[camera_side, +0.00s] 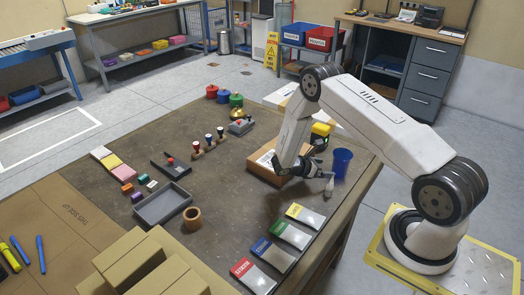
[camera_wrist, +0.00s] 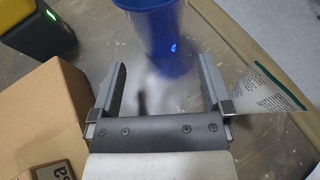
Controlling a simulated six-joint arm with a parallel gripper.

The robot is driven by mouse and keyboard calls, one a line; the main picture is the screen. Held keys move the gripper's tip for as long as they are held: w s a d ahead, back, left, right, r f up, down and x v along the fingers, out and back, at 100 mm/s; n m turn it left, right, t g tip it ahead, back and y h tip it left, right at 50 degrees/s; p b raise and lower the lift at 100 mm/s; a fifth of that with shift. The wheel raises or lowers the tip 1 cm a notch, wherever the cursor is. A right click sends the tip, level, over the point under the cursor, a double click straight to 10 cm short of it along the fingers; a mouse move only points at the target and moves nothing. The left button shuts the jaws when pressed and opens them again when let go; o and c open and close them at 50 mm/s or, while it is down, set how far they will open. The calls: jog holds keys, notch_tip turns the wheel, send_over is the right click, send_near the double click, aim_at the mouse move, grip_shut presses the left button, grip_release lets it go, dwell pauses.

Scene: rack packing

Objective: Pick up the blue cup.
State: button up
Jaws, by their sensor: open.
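The blue cup (camera_side: 342,162) stands upright on the brown table near its right edge, just beyond my gripper (camera_side: 318,172) in the side view. In the wrist view the blue cup (camera_wrist: 155,30) is at the top middle, ahead of my gripper (camera_wrist: 160,75). The two fingers are apart with nothing held between them. The cup's lower part lies near the line between the fingertips, and I cannot tell whether it is partly between them. The cup's top is cut off in the wrist view.
A cardboard box (camera_side: 264,166) lies left of my gripper, also close to the left finger in the wrist view (camera_wrist: 45,110). A black and yellow device (camera_side: 320,132) stands behind it. A white-and-green tag (camera_wrist: 265,95) shows beside the right finger. Label cards (camera_side: 290,236) lie nearer the front.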

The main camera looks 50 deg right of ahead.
aim_at(333, 168)
jog(key=shift+x, duration=1.1)
jog(key=shift+x, duration=2.6)
jog(key=shift+f, duration=0.1)
jog(key=c, duration=1)
jog(key=shift+o, duration=0.2)
